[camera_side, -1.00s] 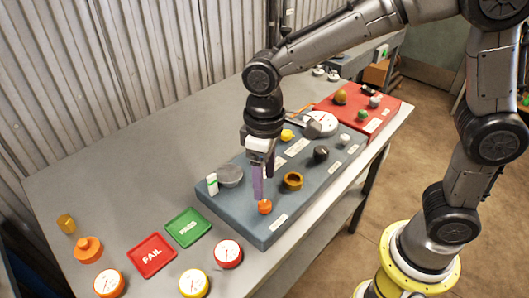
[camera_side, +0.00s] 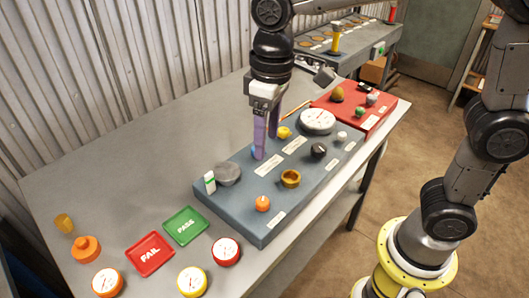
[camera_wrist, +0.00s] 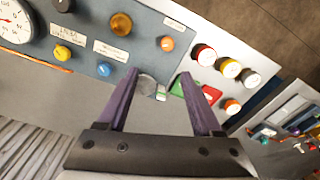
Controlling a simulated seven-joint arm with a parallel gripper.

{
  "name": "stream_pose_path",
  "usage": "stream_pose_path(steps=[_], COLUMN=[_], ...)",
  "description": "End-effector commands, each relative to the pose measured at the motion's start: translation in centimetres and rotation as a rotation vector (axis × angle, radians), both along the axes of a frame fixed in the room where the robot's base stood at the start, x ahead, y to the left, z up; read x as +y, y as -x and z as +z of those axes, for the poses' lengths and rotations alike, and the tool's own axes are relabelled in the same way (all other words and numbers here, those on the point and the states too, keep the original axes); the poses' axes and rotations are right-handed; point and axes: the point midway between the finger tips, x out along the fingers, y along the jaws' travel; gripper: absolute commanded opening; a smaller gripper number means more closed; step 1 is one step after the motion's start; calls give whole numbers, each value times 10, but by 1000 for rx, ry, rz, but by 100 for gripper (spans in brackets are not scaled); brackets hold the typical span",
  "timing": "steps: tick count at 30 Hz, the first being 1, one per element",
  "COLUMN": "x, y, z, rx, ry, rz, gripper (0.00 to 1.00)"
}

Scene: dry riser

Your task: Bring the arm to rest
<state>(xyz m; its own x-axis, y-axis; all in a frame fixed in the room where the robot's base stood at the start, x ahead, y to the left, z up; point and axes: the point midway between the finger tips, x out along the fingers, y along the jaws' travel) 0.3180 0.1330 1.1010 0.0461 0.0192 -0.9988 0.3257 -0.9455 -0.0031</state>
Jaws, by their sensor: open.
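My gripper (camera_side: 265,146) is open and empty, its purple fingers pointing down over the blue-grey panel (camera_side: 232,212). In the side view it overlaps the panel's back edge, near a blue knob that mostly hides behind a finger. The wrist view shows my gripper's two fingers (camera_wrist: 159,75) spread apart with nothing between the tips. The blue knob (camera_wrist: 104,69) shows there left of the fingers. The orange knob (camera_side: 263,204) sits on the panel's front part, clear of my gripper. My upper arm runs out of the top of the side view.
On the panel are a brass ring (camera_side: 290,178), a black knob (camera_side: 318,151), a yellow knob (camera_side: 283,132), a grey disc (camera_side: 228,173) and a white gauge (camera_side: 317,121). A red panel (camera_side: 375,118) stands behind. PASS (camera_side: 185,226) and FAIL (camera_side: 150,254) trays and several gauges lie in front.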

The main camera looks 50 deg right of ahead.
Motion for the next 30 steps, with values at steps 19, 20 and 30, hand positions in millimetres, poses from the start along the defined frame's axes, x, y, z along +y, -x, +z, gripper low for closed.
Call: stream_pose_path(steps=[19, 20, 30], x=[-132, -133, -133], y=[147, 151, 154], z=[13, 8, -10], rx=[-412, -420, -439], ry=[-73, -72, -70], rz=[-344, -346, -327], gripper=[67, 67, 67])
